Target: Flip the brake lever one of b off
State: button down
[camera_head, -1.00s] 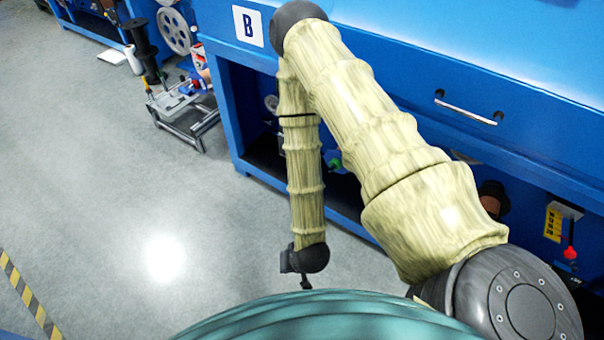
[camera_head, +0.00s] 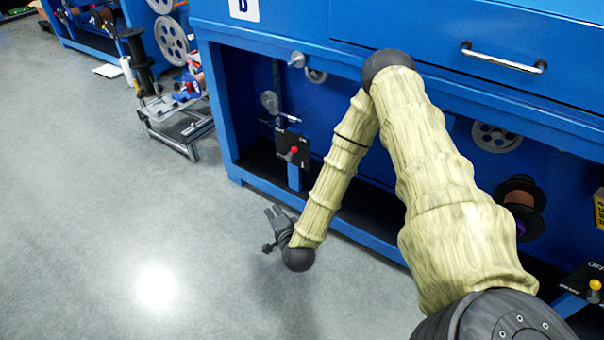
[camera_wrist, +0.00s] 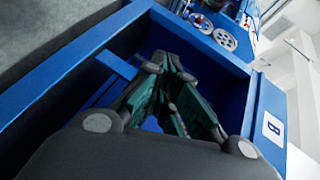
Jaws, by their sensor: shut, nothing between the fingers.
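The blue bench marked B (camera_head: 244,8) has a dark brake plate with a red-knobbed lever (camera_head: 293,151) in its open lower bay, left of my forearm in the head view. A second lever with a yellow knob (camera_head: 595,285) stands at the right edge beside lettering that reads OFF. My gripper (camera_head: 274,222) is low over the floor, in front of the bench and below the red-knobbed lever, apart from it. In the wrist view my gripper (camera_wrist: 168,65) is shut and empty, with the blue bench frame behind. No lever can be made out there.
The bench's lower rail (camera_head: 262,184) and left post (camera_head: 218,105) frame the bay. A drawer handle (camera_head: 503,58) juts out above. A spool (camera_head: 520,205) sits inside at right. A small metal stand (camera_head: 178,125) is on the floor at left. The grey floor in front is clear.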

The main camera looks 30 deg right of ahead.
aim_at(292, 153)
jog(key=w+d+f+m+t+h+b, duration=0.1)
jog(key=d+m+h+b, duration=0.3)
jog(key=d, duration=0.4)
jog(key=w+d+f+m+t+h+b, duration=0.1)
jog(key=w+d+m+h+b, duration=0.2)
jog(key=d+m+b, duration=0.3)
jog(key=d+h+b, duration=0.1)
jog(key=d+b, duration=0.1)
jog(key=b, duration=0.1)
jog(key=shift+d+f+m+h, duration=0.15)
jog(key=shift+f+m+h, duration=0.15)
jog(key=shift+f+h, duration=0.1)
jog(key=shift+w, duration=0.15)
jog(key=w+a+r+b+x, duration=0.1)
jog(key=b+x, duration=0.4)
jog(key=x, duration=0.7)
jog(key=shift+w+a+b, duration=0.35)
jog(key=shift+w+a, duration=0.1)
jog(key=shift+r, duration=0.25)
